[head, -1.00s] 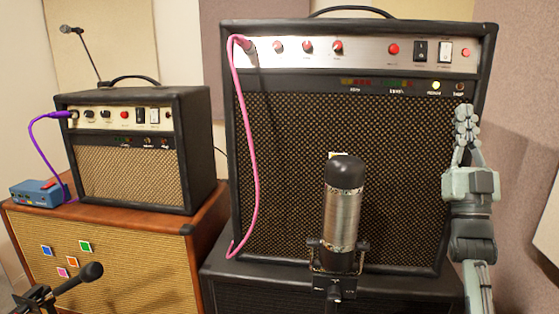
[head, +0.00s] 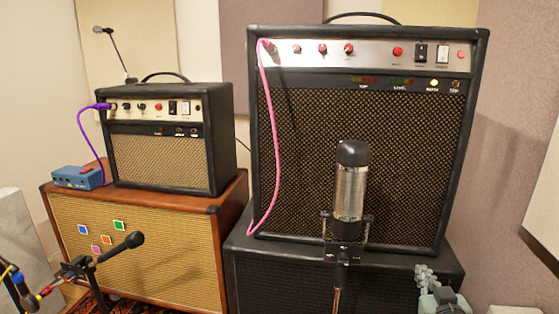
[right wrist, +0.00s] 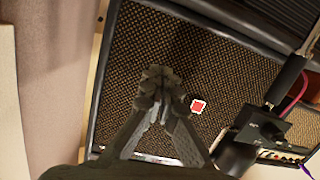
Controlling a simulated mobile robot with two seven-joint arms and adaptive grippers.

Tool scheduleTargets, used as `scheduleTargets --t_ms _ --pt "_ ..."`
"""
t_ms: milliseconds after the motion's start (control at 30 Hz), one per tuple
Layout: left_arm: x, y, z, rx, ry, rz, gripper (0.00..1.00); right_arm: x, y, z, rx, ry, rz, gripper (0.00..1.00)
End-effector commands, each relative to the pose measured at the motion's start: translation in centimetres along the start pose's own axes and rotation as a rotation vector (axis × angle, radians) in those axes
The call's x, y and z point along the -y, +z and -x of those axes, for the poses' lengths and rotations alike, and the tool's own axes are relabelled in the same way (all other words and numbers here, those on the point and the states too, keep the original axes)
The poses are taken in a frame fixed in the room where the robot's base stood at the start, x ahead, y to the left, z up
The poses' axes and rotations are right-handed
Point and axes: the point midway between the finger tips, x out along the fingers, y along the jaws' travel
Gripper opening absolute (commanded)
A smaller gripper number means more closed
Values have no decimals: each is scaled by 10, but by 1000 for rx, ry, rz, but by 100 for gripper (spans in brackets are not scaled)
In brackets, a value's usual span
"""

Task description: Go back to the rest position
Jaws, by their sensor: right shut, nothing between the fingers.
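My right gripper (head: 427,276) shows at the bottom right of the head view, low in front of the black lower cabinet. It is shut and holds nothing. In the right wrist view its fingers (right wrist: 160,82) are closed together in front of the large amp's dark grille (right wrist: 215,60). The large black amp (head: 360,120) stands on the lower cabinet (head: 290,270) in the head view. My left gripper does not show in either view.
A silver-and-black microphone (head: 350,190) stands upright before the large amp. A pink cable (head: 274,150) hangs from its panel. A smaller amp (head: 165,160) and a blue pedal (head: 78,178) sit on a brown cabinet (head: 215,245). Another microphone (head: 125,243) is at lower left.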

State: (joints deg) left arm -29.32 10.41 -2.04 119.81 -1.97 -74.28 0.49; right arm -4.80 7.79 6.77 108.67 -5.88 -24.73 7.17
Motion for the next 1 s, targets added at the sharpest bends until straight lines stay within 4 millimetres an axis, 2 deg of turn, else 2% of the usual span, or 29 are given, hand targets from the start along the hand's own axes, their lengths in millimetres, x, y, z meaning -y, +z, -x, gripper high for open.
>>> scheduleTargets --t_ms 33,100,167,200,300,400,500,633,767,1000 --pt "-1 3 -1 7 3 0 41 8 38 15 111 -15 21 0" --pt "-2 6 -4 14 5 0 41 16 86 38 261 -34 46 0" --pt "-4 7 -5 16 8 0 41 23 125 61 385 -53 69 0" --pt "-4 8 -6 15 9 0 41 27 150 79 469 -64 85 0" --pt "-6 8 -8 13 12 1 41 35 205 129 669 -97 126 0" --pt "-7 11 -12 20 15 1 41 41 246 179 842 -129 162 0" --pt "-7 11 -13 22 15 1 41 43 273 221 975 -155 193 0" --pt "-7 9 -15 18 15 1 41 44 291 254 1074 -174 215 0" --pt "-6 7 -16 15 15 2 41 45 296 264 1106 -181 222 0" --pt "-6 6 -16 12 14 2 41 45 296 264 1105 -180 222 0"
